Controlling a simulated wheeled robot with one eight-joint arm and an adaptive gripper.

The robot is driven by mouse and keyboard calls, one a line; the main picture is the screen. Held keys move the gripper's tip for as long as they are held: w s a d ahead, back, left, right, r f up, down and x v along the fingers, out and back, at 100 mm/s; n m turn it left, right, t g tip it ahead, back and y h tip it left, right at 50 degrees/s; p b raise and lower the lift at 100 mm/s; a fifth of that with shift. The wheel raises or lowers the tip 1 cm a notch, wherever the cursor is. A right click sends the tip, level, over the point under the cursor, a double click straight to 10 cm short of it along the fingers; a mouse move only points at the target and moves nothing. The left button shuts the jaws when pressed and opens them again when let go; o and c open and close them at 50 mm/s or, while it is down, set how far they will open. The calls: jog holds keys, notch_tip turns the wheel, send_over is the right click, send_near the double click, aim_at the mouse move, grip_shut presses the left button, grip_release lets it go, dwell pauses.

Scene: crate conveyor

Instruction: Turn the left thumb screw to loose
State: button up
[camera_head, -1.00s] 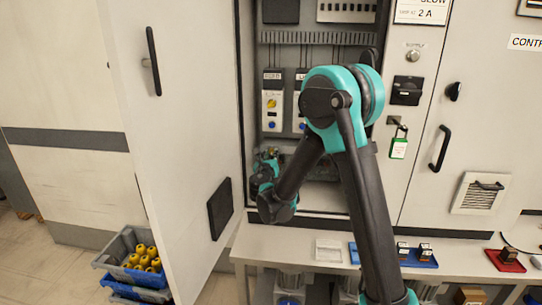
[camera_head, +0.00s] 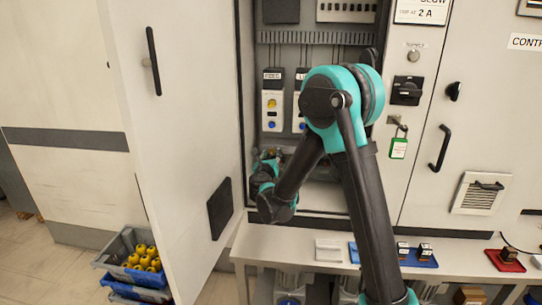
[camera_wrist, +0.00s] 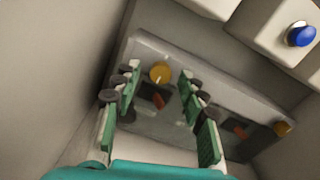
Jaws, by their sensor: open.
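In the wrist view, the left thumb screw (camera_wrist: 160,72) is a round brass-yellow knob with a pale line on its face. It sits on a grey block (camera_wrist: 200,70) in the open cabinet. A second brass thumb screw (camera_wrist: 282,128) is at the block's right end. My gripper (camera_wrist: 161,86) is open, its green-padded fingers on either side of the left screw in the picture. I cannot tell whether they touch it. In the head view my gripper (camera_head: 266,166) is low in the cabinet, and my arm hides much of the block there.
A white device with a blue button (camera_wrist: 301,35) is at upper right in the wrist view. The open cabinet door (camera_head: 180,130) stands left of my arm. A bench (camera_head: 300,238) with a blue tray (camera_head: 418,262) runs below. A crate of yellow parts (camera_head: 115,247) is at lower left.

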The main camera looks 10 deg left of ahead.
jog(key=s, duration=1.2)
jog(key=shift+a, duration=0.2)
jog(key=s+d+f+m+g+h, duration=0.1)
jog(key=s+d+f+m+g, duration=0.2)
jog(key=d+m, duration=0.5)
jog(key=s+d+f+m+g+h, duration=0.25)
jog(key=d+m, duration=0.35)
jog(key=d, duration=0.4)
jog(key=s+d+f+m+g+h, duration=0.1)
jog(key=s+d+f+m+g, duration=0.15)
jog(key=d+m, duration=0.5)
jog(key=s+d+f+m+g+y, duration=0.2)
jog(key=s+f+m+g, duration=0.1)
jog(key=s+m, duration=0.5)
jog(key=s+d+f+m+g+y, duration=0.2)
jog(key=s+f+m+y, duration=0.1)
jog(key=s+m, duration=0.6)
jog(key=shift+s+f+g, duration=0.4)
jog(key=shift+s+f, duration=0.05)
jog(key=shift+f, duration=0.4)
